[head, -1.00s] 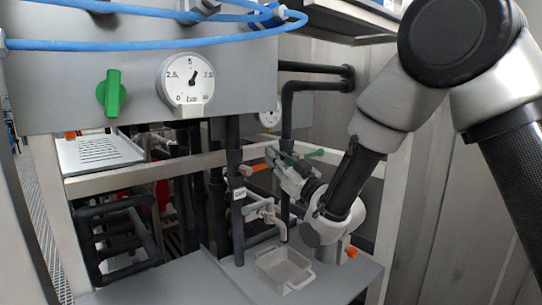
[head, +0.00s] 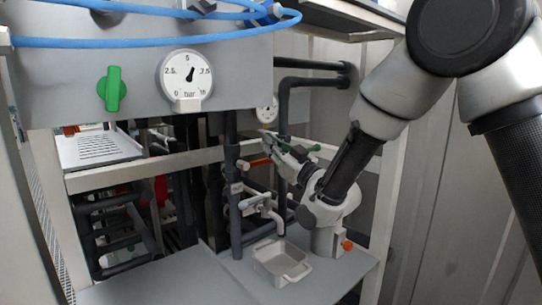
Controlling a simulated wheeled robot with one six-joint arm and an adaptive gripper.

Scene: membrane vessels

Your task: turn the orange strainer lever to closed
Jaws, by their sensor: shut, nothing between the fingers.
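The orange strainer lever (head: 261,162) shows in the head view as a short bar beside the dark vertical pipe. It points right, roughly level, across the line of that pipe. My gripper (head: 268,139) is shut and empty, with its fingertips just above and right of the lever. I cannot tell whether they touch it. The lever's right end is close to my gripper and partly hard to make out.
A green lever (head: 308,148) lies just behind my gripper. A grey tap (head: 264,208) stands above a pale tray (head: 281,262) on the grey shelf. A pressure gauge (head: 187,76) and green knob (head: 111,88) sit on the upper panel. A frame rail crosses behind.

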